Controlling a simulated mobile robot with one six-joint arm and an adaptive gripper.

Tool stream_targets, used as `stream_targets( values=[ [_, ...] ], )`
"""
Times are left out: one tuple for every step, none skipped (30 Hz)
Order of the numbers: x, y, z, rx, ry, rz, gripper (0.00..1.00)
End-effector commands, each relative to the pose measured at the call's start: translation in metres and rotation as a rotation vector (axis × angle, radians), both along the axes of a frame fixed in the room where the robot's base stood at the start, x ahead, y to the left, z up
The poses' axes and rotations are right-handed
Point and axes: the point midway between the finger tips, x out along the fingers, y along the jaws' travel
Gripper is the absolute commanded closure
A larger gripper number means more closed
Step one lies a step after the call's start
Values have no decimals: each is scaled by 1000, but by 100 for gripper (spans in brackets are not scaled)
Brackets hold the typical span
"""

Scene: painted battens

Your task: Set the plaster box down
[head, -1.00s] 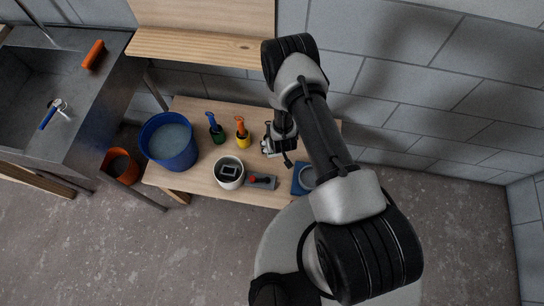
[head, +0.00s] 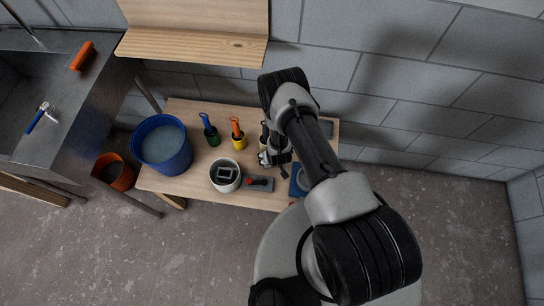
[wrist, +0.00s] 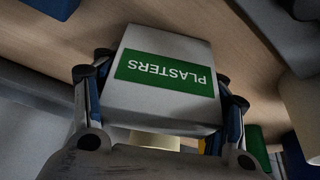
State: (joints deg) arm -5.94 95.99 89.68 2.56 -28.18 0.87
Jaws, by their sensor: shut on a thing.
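The plaster box (wrist: 157,108) is white with a green label reading PLASTERS, upside down in the wrist view. My gripper (wrist: 162,72) is shut on it, with one finger on each side. In the head view my gripper (head: 275,158) is over the wooden bench (head: 185,182), right of the yellow pot. There the box cannot be made out clearly against the gripper. Bench wood shows behind the box in the wrist view; I cannot tell the gap beneath it.
A shelf (head: 190,48) overhangs the back. An orange bucket (head: 121,178) stands below left.

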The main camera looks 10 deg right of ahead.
Motion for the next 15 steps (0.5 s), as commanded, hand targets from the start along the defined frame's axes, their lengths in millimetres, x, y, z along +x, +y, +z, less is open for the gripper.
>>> stream_targets(
  values=[
    [0,0,-1,0,0,0,54],
    [0,0,-3,0,0,0,54],
    [0,0,-3,0,0,0,33],
    [0,0,-3,0,0,0,31],
    [0,0,-2,0,0,0,29],
    [0,0,-2,0,0,0,27],
    [0,0,-2,0,0,0,25],
    [0,0,-2,0,0,0,23],
    [0,0,-2,0,0,0,20],
    [0,0,-2,0,0,0,18],
    [0,0,-2,0,0,0,16],
    [0,0,-2,0,0,0,13],
    [0,0,-2,0,0,0,12],
    [0,0,-2,0,0,0,12],
    [0,0,-2,0,0,0,12]
  ],
)
